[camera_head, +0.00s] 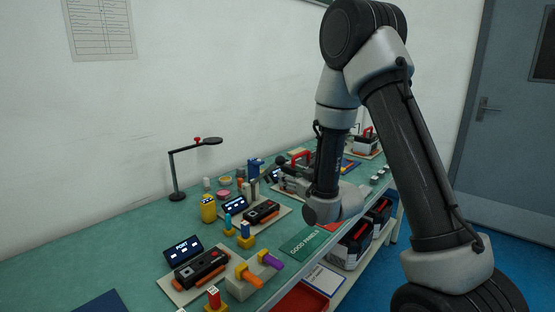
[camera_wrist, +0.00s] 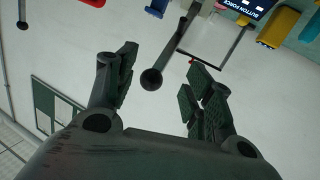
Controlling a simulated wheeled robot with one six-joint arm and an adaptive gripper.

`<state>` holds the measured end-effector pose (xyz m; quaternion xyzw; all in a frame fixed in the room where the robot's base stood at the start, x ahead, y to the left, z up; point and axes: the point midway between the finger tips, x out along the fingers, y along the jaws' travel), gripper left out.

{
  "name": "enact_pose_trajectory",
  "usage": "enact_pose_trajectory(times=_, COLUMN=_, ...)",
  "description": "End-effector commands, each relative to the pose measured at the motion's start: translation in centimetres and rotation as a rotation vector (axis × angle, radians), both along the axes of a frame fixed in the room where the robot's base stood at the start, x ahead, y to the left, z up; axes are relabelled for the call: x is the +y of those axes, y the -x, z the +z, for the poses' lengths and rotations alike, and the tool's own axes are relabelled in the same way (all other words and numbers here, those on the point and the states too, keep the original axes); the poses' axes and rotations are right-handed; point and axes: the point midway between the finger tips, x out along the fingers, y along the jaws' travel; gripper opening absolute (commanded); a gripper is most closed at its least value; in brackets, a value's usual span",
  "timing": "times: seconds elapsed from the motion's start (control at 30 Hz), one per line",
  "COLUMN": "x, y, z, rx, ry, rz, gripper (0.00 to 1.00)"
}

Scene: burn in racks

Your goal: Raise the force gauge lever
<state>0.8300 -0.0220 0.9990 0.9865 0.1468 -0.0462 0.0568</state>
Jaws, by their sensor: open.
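The force gauge lever (camera_wrist: 168,52) is a dark rod with a round black ball knob (camera_wrist: 151,79) in the wrist view. My gripper (camera_wrist: 161,67) is open, with one dark padded finger on each side of the knob. The knob appears between the fingers, nearer the left one, with no clear contact; its depth is hard to judge. A small display reading "BUTTON FORCE" (camera_wrist: 246,7) is at the top edge.
A green bench (camera_head: 120,255) runs along the wall. Devices with displays (camera_head: 183,250), a yellow container (camera_head: 208,209) and a desk lamp (camera_head: 175,175) stand left of my arm. A yellow part (camera_wrist: 281,25) and a black outlined rectangle (camera_wrist: 218,62) lie right of the lever.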

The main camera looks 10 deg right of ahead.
Motion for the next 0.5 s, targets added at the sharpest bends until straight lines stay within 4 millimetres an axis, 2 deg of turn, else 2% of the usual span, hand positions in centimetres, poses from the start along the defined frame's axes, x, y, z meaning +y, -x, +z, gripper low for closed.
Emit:
enact_pose_trajectory(times=0.1, x=0.1, y=-0.1, z=2.0, rx=-0.081, ry=-0.018, rz=0.003, gripper=0.52)
enact_pose_trajectory(times=0.17, x=0.2, y=-0.4, z=2.5, rx=-0.102, ry=-0.022, rz=0.003, gripper=0.52)
enact_pose_trajectory(times=0.27, x=0.5, y=-1.3, z=2.7, rx=-0.111, ry=-0.022, rz=0.003, gripper=0.52)
enact_pose_trajectory(times=0.5, x=1.6, y=-5.2, z=2.6, rx=-0.108, ry=-0.022, rz=0.003, gripper=0.52)
